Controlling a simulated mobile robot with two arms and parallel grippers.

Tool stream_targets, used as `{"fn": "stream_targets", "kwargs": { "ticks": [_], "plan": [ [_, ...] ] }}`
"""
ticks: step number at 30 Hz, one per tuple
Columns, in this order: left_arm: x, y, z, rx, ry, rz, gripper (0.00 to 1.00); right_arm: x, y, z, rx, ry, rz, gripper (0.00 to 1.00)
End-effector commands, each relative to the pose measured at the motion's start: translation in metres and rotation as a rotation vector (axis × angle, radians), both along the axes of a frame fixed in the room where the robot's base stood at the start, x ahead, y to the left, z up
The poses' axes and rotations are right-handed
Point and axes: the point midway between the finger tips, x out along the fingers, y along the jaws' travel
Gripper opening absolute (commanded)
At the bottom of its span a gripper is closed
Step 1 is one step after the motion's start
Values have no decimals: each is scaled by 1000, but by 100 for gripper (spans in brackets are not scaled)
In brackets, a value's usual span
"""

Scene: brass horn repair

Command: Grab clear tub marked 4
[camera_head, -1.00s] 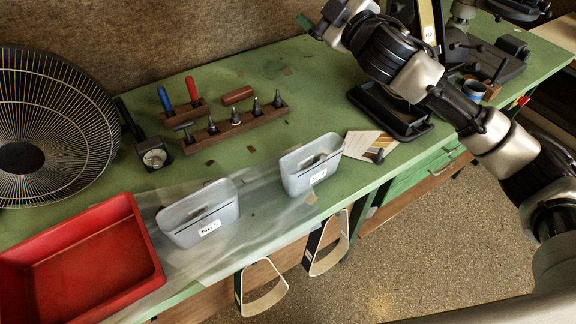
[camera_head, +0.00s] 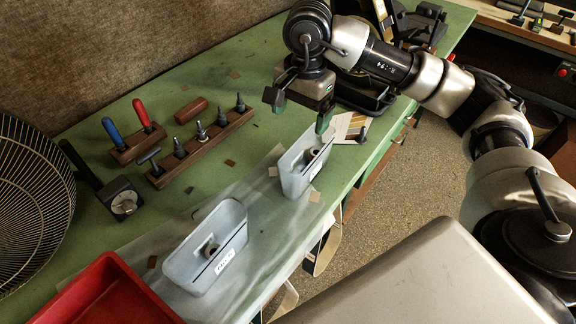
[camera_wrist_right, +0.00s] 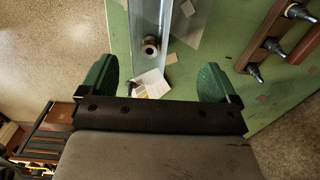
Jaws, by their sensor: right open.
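Two clear tubs stand on the bench. The nearer tub (camera_head: 185,272) also has a label that I cannot read surely, with a dark part inside. My right gripper (camera_head: 301,111) is open and empty, pointing down above the far end of the farther tub, apart from it. In the right wrist view, the gripper (camera_wrist_right: 157,86) has its green fingers spread, and the farther tub (camera_wrist_right: 183,28) shows ahead between them. My left gripper is not in view.
A red tray (camera_head: 112,292) lies at the near left, beside a round wire grille (camera_head: 30,200). Wooden tool holders (camera_head: 205,147) stand behind the tubs. A printed card (camera_head: 350,125) lies beyond the farther tub, near a black tray. The bench edge runs close on the right.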

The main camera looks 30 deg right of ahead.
Motion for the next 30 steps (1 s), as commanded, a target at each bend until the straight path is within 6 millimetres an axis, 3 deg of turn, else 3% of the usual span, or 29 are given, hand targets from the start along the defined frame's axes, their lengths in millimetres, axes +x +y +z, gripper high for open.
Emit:
{"fn": "stream_targets", "kwargs": {
  "ticks": [3,12,17,24,30],
  "plan": [
    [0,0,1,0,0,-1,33,-2,-10,-7,-50,6,11,91],
    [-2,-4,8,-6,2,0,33,-2,-10,-50,-51,7,11,91],
    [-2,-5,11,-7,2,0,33,-3,-12,-60,-50,6,10,91],
    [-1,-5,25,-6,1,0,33,-6,-19,-95,-49,8,10,91],
    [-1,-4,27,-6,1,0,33,-5,-19,-109,-48,4,9,91]
  ]
}}
